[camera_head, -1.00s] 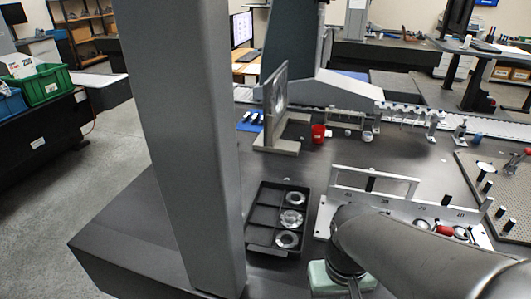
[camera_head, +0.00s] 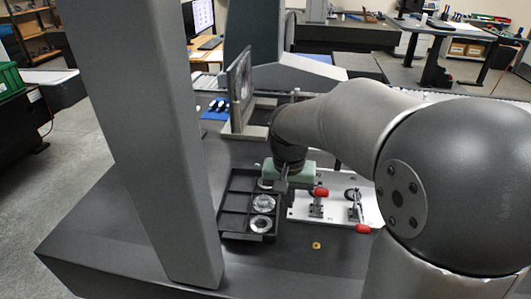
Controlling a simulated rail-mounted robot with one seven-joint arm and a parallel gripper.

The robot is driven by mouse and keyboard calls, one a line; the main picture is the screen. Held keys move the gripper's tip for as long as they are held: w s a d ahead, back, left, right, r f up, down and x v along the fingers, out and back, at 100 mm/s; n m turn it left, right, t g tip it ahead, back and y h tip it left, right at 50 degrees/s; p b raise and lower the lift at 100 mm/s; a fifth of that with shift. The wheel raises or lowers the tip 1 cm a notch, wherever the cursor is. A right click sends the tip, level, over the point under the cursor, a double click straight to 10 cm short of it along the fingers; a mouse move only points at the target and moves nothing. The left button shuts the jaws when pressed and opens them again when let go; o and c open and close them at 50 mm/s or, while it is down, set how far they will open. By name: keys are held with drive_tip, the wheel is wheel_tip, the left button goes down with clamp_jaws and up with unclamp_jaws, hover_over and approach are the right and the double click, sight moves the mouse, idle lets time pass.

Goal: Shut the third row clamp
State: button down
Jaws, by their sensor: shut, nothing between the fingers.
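A white fixture plate (camera_head: 300,213) lies on the dark table right of a black tray. Two toggle clamps with red handles show on it: the left clamp (camera_head: 317,207) has its red grip (camera_head: 321,192) close to its body, and the right clamp (camera_head: 355,206) has its red grip (camera_head: 362,229) hanging toward the front edge. I cannot tell which is the third in the row; my arm hides the plate's far and right parts. My gripper (camera_head: 281,187), with a green body, is shut and empty at the plate's left end, left of the left clamp. Its fingertips are small and hard to see.
The black compartment tray (camera_head: 233,207) holds several metal rings. A grey column (camera_head: 150,140) stands at left. A framed upright plate (camera_head: 240,88) stands behind the tray. A small yellow piece (camera_head: 316,246) lies on the clear front part of the table.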

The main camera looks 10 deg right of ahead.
drive_tip(key=w+f+m, duration=0.2)
drive_tip(key=w+m, duration=0.2)
drive_tip(key=w, duration=1.3)
drive_tip(key=s+r+n+p, duration=0.2)
drive_tip(key=s+r, duration=0.1)
drive_tip(key=s, duration=0.6)
drive_tip(key=s+r+n+p, duration=0.1)
drive_tip(key=s+r+n, duration=0.15)
drive_tip(key=s, duration=0.55)
drive_tip(key=s+a+f+n+p, duration=0.1)
drive_tip(key=s+n, duration=0.3)
drive_tip(key=s, duration=1.3)
drive_tip(key=shift+s+f+y+p, duration=0.25)
drive_tip(key=shift+y+p, duration=0.15)
drive_tip(key=shift+p, duration=0.4)
